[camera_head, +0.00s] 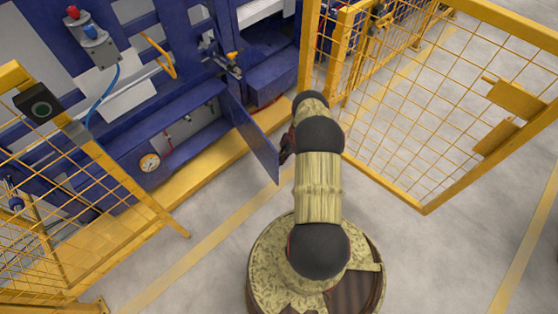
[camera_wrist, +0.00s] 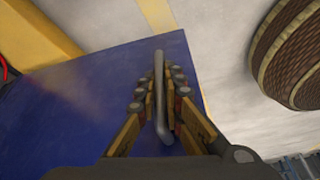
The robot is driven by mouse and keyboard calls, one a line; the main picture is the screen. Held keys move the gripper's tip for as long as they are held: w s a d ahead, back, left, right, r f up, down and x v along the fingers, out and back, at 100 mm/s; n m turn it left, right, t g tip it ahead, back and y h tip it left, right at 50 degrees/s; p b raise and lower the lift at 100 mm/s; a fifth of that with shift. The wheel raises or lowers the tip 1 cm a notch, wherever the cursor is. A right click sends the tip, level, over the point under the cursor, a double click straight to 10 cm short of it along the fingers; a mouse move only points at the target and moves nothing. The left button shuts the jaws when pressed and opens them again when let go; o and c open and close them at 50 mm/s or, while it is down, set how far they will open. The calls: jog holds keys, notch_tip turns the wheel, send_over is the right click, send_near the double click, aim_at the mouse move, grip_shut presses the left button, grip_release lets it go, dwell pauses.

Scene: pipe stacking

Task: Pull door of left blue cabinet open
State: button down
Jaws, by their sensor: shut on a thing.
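The left blue cabinet (camera_head: 195,128) is low in the blue machine in the head view, with a gauge and fittings showing in it. Its blue door (camera_head: 252,138) stands swung out from the front, hinged at its right side. In the wrist view the door panel (camera_wrist: 80,105) fills the left and middle, with a grey bar handle (camera_wrist: 160,85) on it. My gripper (camera_wrist: 160,88) is shut on the handle, one finger on each side. In the head view my gripper (camera_head: 287,150) is at the door's free edge, partly hidden by my arm.
Yellow mesh fences stand at the left (camera_head: 80,190) and right (camera_head: 400,110). A second blue cabinet (camera_head: 270,78) is to the right of the open door. A yellow ledge (camera_head: 185,180) runs along the machine's foot. Grey floor (camera_head: 220,240) is clear in front.

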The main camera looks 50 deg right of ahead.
jog(key=c, duration=1.9)
grip_release()
jog(key=shift+d+r, duration=0.2)
jog(key=shift+r, duration=0.3)
jog(key=v, duration=1)
jog(key=shift+s+r, duration=0.2)
jog(key=shift+r, duration=0.15)
jog(key=shift+d, duration=0.15)
